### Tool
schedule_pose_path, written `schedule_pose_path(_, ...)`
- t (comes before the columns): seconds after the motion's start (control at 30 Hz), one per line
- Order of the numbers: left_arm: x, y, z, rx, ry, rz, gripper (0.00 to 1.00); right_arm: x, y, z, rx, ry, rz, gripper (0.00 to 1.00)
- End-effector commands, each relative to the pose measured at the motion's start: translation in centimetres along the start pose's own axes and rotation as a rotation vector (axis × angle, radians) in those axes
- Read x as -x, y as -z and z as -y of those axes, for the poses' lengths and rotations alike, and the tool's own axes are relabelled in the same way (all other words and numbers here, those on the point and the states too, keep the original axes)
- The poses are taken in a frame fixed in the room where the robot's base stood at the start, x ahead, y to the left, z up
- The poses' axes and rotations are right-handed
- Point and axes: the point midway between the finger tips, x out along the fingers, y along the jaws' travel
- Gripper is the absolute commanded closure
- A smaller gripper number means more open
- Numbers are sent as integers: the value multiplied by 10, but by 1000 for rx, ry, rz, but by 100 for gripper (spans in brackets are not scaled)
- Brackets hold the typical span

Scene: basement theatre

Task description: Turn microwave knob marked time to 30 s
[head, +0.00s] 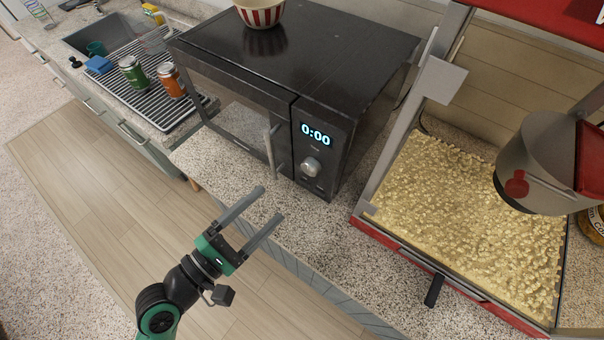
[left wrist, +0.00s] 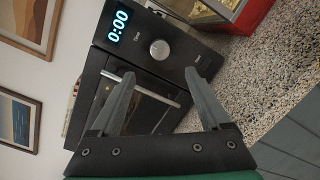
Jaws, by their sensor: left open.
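A black microwave (head: 300,60) stands on the speckled counter with its door shut. Its display (head: 315,134) reads 0:00. The silver time knob (head: 311,166) sits below the display, with small lettering above it. In the left wrist view the knob (left wrist: 159,49) shows beyond and between my fingertips, with the display (left wrist: 117,26) beside it. My left gripper (head: 262,205) is open and empty, in front of the microwave and apart from the knob. The left gripper's two fingers also show in the left wrist view (left wrist: 162,78). My right gripper is not seen.
A door handle (head: 272,152) stands out just left of the knob. A popcorn machine (head: 470,210) with a kettle is on the right. A striped bowl (head: 259,12) sits on the microwave. Green (head: 134,74) and orange (head: 171,80) cans stand on a rack. Counter before the microwave is clear.

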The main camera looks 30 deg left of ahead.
Motion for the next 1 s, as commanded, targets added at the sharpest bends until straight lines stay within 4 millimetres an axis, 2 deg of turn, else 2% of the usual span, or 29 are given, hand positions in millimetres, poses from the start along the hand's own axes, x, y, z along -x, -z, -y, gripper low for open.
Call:
schedule_pose_path(0.17,-31,-3,-2,-3,2,6,20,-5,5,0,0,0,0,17)
schedule_pose_path(0.4,-85,-3,-1,-4,1,4,20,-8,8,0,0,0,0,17)
schedule_pose_path(0.5,-100,-1,-1,-2,0,3,20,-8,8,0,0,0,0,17)
schedule_pose_path(0.63,-110,-1,0,-4,0,2,20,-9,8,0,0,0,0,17)
schedule_pose_path(0.87,-111,-1,0,-4,-1,1,20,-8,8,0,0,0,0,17)
schedule_pose_path(0.9,-111,-1,0,-4,0,1,21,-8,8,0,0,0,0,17)
schedule_pose_path(1.0,-111,-1,0,-4,0,1,39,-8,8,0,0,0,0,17)
